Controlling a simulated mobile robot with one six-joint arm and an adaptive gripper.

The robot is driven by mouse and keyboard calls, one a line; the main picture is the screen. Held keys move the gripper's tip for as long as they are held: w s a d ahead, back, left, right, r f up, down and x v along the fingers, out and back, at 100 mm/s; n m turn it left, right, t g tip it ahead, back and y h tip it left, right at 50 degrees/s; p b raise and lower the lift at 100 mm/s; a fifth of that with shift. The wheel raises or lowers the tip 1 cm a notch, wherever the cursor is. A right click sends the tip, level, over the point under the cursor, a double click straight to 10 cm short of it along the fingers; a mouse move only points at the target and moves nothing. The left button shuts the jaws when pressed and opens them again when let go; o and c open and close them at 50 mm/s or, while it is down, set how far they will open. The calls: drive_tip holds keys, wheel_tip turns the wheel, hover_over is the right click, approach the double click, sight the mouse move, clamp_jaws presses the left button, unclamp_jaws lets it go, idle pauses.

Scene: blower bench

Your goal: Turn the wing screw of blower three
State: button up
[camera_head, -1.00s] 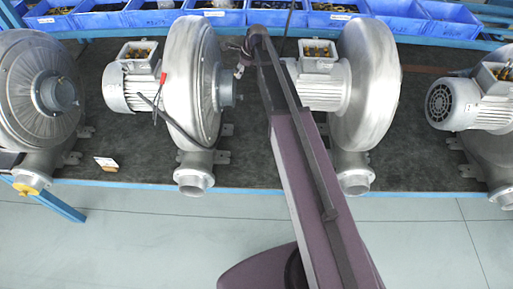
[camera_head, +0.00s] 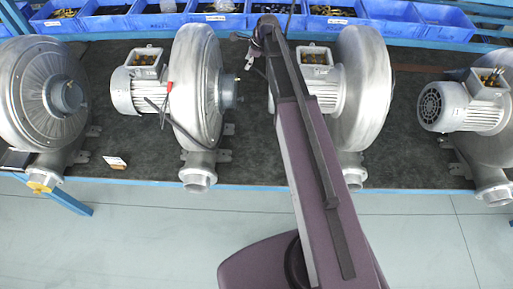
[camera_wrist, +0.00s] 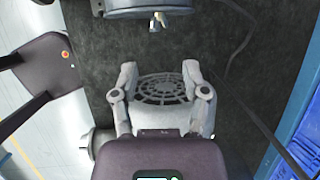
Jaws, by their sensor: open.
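In the wrist view a small metal wing screw (camera_wrist: 158,21) shows on the rim of a round grey inlet at the top, ahead of my gripper (camera_wrist: 158,72). My gripper's two fingers are apart and empty, with a clear gap to the screw. In the head view my gripper (camera_head: 250,62) is small, beside the inlet (camera_head: 232,90) of the second blower from the left (camera_head: 200,85). No number on any blower is readable, so I cannot tell which is three.
A motor's fan grille (camera_wrist: 160,89) shows below and between the fingers. Another blower (camera_head: 362,85) stands right of my arm. Red-handled pliers (camera_head: 169,88) and a dark cable lie by the second blower. Blue bins (camera_head: 218,22) line the back.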

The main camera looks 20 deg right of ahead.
drive_tip(key=s+a+f+n+g+h+b, duration=0.1)
drive_tip(key=s+f+n+b, duration=0.8)
drive_tip(key=s+f+b, duration=0.3)
drive_tip(key=s+a+f+n+g+h+b, duration=0.1)
drive_tip(key=s+a+f+n+h+b, duration=0.1)
drive_tip(key=s+f+n+b, duration=0.8)
wheel_tip(320, 180, down, 5)
drive_tip(key=s+b, duration=0.2)
drive_tip(key=b, duration=0.2)
drive_tip(key=shift+s+a+g, duration=0.15)
drive_tip(key=shift+a+g, duration=0.1)
drive_tip(key=shift+g, duration=0.15)
idle(0.9)
drive_tip(key=shift+s+n, duration=0.1)
drive_tip(key=shift+n, duration=0.2)
drive_tip(key=shift+s+a+n+h, duration=0.1)
drive_tip(key=shift+s+n+h, duration=0.3)
drive_tip(key=shift+s+n, duration=0.5)
